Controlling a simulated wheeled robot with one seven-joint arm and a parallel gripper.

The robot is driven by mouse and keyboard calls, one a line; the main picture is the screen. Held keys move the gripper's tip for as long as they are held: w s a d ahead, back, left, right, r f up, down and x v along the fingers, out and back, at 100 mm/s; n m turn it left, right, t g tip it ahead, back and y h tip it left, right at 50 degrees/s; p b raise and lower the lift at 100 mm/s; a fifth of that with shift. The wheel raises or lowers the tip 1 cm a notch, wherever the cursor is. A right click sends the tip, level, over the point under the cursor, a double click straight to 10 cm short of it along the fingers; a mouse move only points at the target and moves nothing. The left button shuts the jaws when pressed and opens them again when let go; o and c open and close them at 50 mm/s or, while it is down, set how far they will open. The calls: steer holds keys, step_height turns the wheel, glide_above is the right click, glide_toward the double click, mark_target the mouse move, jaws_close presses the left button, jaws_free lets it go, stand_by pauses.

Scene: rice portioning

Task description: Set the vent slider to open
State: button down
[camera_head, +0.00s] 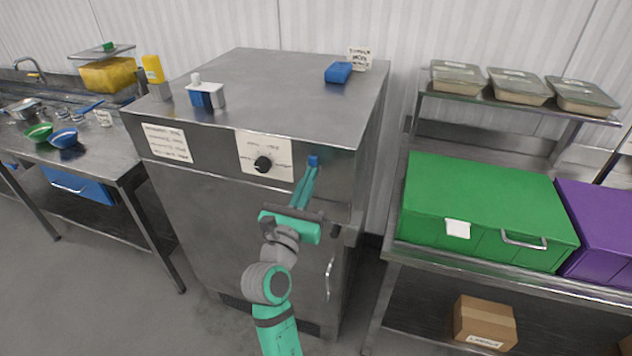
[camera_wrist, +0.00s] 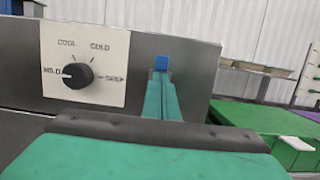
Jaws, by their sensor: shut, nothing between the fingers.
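A small blue slider tab (camera_head: 313,160) sits on the upper right of the steel cabinet's front, right of the white dial plate. I take it for the vent slider; it also shows in the wrist view (camera_wrist: 161,63). My gripper (camera_head: 311,171) is shut and empty, its teal fingers pointing at the tab. In the wrist view the fingertips (camera_wrist: 161,74) lie just below the tab and hide its lower part and slot. I cannot tell whether they touch it. No open or closed marking for the slider is readable.
A black dial knob (camera_head: 263,164) on a white plate (camera_wrist: 114,68) is close left of my fingers. A blue block (camera_head: 338,73) and a white-and-blue dispenser (camera_head: 206,96) stand on the cabinet top. A green box (camera_head: 480,205) sits on the rack at right.

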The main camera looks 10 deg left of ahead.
steer(key=shift+s+d+r, duration=0.1)
steer(key=shift+r, duration=0.45)
step_height(320, 180, down, 5)
steer(key=v, duration=1)
steer(key=shift+f, duration=0.15)
steer(key=s+d+f+m+g+y, duration=0.2)
steer(key=s+f+m, duration=0.55)
steer(key=f, duration=0.25)
steer(key=s+d+f+m+g+y, duration=0.2)
steer(key=s+f+m, duration=0.5)
steer(key=s+f, duration=0.25)
steer(key=s+d+m, duration=0.4)
steer(key=s+m, duration=0.6)
steer(key=s+d+f+m+g, duration=0.1)
steer(key=s+d+m, duration=0.3)
steer(key=s+m, duration=0.5)
steer(key=shift+s+d+m+h, duration=0.35)
steer(key=shift+s+h, duration=0.05)
steer(key=shift+s, duration=0.25)
